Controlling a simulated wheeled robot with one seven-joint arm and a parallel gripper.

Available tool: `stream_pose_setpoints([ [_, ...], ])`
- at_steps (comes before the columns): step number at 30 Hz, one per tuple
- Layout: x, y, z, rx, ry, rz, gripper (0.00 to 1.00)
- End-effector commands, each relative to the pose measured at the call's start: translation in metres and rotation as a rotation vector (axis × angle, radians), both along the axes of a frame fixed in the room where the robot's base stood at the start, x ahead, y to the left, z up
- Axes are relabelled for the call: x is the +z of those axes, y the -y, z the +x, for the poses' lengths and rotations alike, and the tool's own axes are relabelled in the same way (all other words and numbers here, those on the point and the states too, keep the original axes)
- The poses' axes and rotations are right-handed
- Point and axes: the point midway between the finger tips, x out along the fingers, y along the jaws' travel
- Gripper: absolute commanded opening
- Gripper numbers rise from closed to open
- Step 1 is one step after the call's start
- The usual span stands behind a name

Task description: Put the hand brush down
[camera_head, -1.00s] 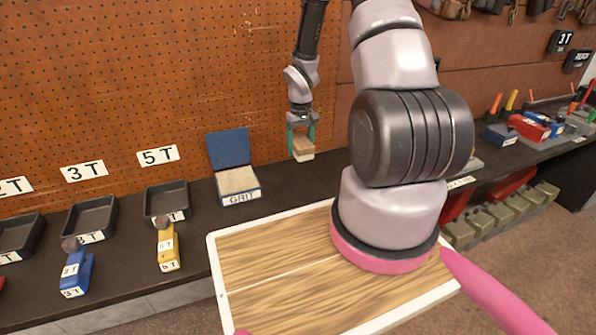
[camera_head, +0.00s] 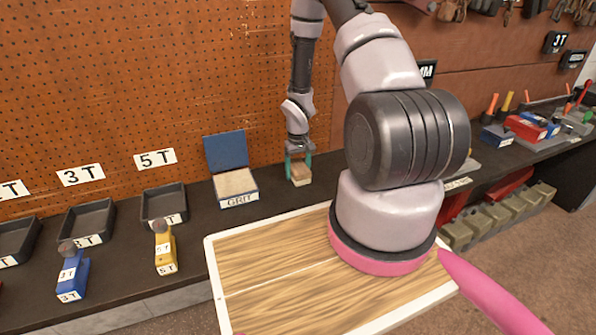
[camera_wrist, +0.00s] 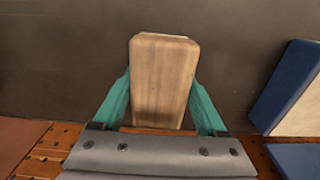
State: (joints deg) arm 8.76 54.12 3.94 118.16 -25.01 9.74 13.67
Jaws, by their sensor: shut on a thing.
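The hand brush (camera_head: 300,174) is a small wooden block with a pale lower edge. My gripper (camera_head: 299,161) is shut on it, with the teal fingers on either side. In the head view the brush is upright at the surface of the dark bench, right of the grit box; I cannot tell whether it touches the bench. In the wrist view the brush (camera_wrist: 162,80) sits between the fingers of my gripper (camera_wrist: 162,100), with its wooden top facing the camera and the dark bench top behind it.
The open blue grit box (camera_head: 236,184) stands just left of the brush. Black trays (camera_head: 163,203) and a yellow tool (camera_head: 165,247) are further left. The pegboard (camera_head: 150,90) rises behind. Bare bench (camera_head: 285,196) lies around the brush.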

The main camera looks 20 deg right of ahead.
Motion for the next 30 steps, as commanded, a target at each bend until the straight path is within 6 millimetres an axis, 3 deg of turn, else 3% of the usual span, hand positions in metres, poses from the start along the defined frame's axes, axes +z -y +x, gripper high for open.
stream_pose_setpoints([
  [1,-0.002,0.0,0.0,0.0,0.0,0.0,0.0],
  [2,-0.001,0.0,0.0,0.0,0.0,0.0,0.86],
  [3,-0.001,0.0,0.0,0.0,0.0,0.0,1.0],
  [12,-0.001,-0.001,0.0,0.001,0.0,0.001,1.0],
  [16,0.01,0.0,0.001,0.0,0.003,0.001,1.0],
  [30,0.102,0.0,0.001,-0.001,0.003,0.0,1.0],
])
